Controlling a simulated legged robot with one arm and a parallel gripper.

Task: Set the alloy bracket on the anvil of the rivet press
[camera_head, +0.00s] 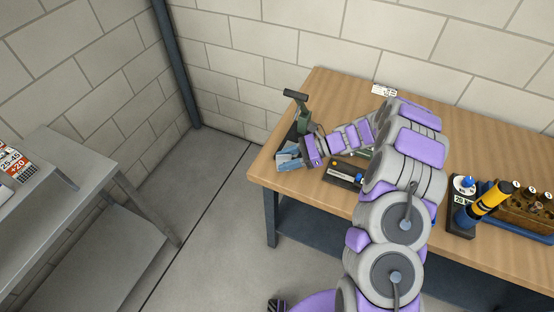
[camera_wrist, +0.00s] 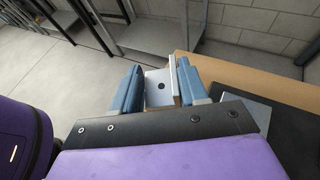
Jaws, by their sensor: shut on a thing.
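The alloy bracket (camera_wrist: 160,90) is a silver angled piece with one round hole, seen between the blue fingers of my gripper (camera_wrist: 152,88) in the wrist view. My gripper (camera_head: 288,158) is shut on it, at the left edge of the wooden bench in the head view. The rivet press (camera_head: 303,123) has a dark green body and a black lever, and stands at the bench's back left corner, just behind my gripper. Its anvil cannot be made out clearly in the head view. My gripper and arm hide part of the bench around the press.
The wooden bench (camera_head: 325,92) holds a small dark tray (camera_head: 340,174), a white card (camera_head: 384,90), a yellow and blue tool (camera_head: 490,199) and a wooden rack (camera_head: 525,212) at the right. A grey metal table (camera_head: 75,180) stands at left, with open floor between.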

